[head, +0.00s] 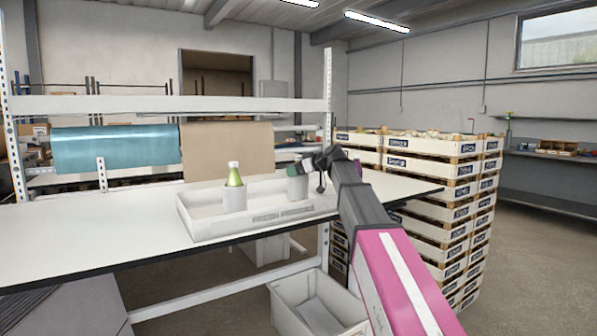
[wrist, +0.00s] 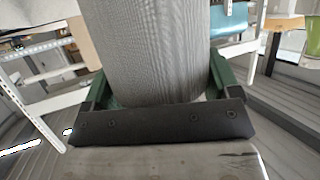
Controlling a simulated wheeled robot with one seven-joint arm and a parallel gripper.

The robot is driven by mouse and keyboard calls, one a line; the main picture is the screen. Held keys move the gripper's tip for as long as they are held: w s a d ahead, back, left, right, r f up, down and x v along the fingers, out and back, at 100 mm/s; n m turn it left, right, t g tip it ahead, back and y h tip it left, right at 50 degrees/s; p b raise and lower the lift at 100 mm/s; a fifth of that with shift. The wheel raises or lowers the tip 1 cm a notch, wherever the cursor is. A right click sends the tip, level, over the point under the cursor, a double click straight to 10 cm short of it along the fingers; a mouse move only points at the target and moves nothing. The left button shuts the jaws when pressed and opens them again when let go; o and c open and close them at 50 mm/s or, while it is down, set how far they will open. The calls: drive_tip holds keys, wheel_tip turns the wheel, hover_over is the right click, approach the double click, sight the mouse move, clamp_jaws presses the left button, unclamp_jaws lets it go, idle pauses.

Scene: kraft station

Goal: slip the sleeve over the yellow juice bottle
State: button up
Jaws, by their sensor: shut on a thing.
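My gripper (head: 298,169) is at the right end of the tray, with its green fingers shut on a grey sleeve (head: 297,187). In the wrist view the sleeve (wrist: 155,45) is a ribbed grey cylinder between the fingers (wrist: 160,88). A yellow-green bottle (head: 234,175) with a white cap stands upright to the left of my gripper, apart from the held sleeve. A pale grey cylinder (head: 234,199) hides its lower part and looks like a sleeve around it. No other juice bottle is clearly visible. The inside of the held sleeve is hidden.
A low white tray (head: 210,228) lies on the white table (head: 100,235). Behind are a teal roll (head: 115,147) and a brown paper roll (head: 226,150). Stacked crates (head: 440,200) stand at right; a grey bin (head: 318,303) is below. The table's left side is clear.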

drive_tip(key=o, duration=0.5)
drive_tip(key=shift+d, duration=0.1)
drive_tip(key=v, duration=1)
drive_tip(key=shift+s+d+r, duration=0.15)
drive_tip(key=shift+d+r, duration=0.05)
drive_tip(key=shift+d, duration=0.05)
